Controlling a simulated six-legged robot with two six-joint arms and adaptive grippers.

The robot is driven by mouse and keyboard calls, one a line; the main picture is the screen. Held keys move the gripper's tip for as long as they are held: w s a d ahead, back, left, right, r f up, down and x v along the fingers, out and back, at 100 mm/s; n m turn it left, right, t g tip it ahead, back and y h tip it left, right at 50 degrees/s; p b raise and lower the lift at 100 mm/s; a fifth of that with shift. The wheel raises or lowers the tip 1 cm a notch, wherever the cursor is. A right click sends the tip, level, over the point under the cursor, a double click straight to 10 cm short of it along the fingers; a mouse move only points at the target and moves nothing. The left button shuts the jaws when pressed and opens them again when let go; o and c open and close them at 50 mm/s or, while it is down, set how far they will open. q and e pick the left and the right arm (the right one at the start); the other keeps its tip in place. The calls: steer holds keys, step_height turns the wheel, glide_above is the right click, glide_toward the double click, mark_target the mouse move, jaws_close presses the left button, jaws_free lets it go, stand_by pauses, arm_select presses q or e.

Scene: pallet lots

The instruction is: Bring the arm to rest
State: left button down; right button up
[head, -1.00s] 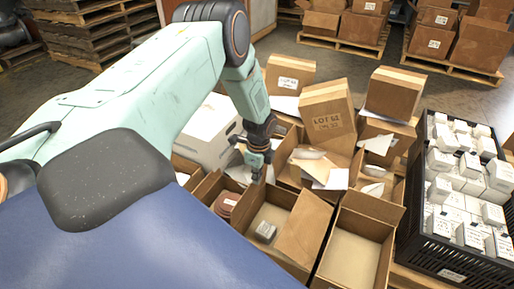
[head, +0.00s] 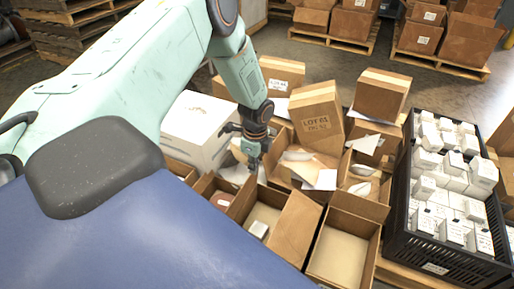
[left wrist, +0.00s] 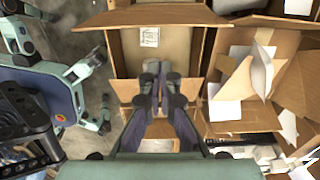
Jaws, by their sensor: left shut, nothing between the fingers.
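My left arm reaches in from the left in the head view. Its gripper (head: 250,160) points down above the open cardboard boxes, beside the white box. In the left wrist view the fingers (left wrist: 160,72) are together with nothing between them. They hang over an open cardboard box (left wrist: 122,45) that has a pale labelled item (left wrist: 149,37) inside. I cannot tell from the views whether the fingertips touch any box. My right gripper is not in view.
A white box (head: 200,122) stands left of the gripper. A black crate (head: 437,245) of white cartons is at right.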

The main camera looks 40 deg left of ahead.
arm_select(q)
steer(key=shift+a+r+p, duration=0.2)
steer(key=shift+r, duration=0.45)
steer(key=shift+a+r+p, duration=0.15)
steer(key=shift+r+p, duration=0.05)
steer(key=shift+r, duration=0.4)
steer(key=shift+s, duration=0.1)
steer(key=s+d+f+n+t+h, duration=0.1)
steer(key=s+d+f+n, duration=0.15)
steer(key=d+n, duration=0.35)
steer(key=s+d+f+n+t, duration=0.2)
steer(key=s+d+n, duration=0.1)
steer(key=d+n, duration=0.3)
steer(key=s+d+n+g, duration=0.1)
steer(key=s+d+n, duration=0.1)
steer(key=s, duration=1)
steer(key=s+d+r+n+g, duration=0.1)
steer(key=s+d+g, duration=0.1)
steer(key=s, duration=1)
steer(key=shift+d+n+y+p, duration=0.3)
steer(key=shift+d+n+p, duration=0.1)
steer(key=shift+d, duration=0.25)
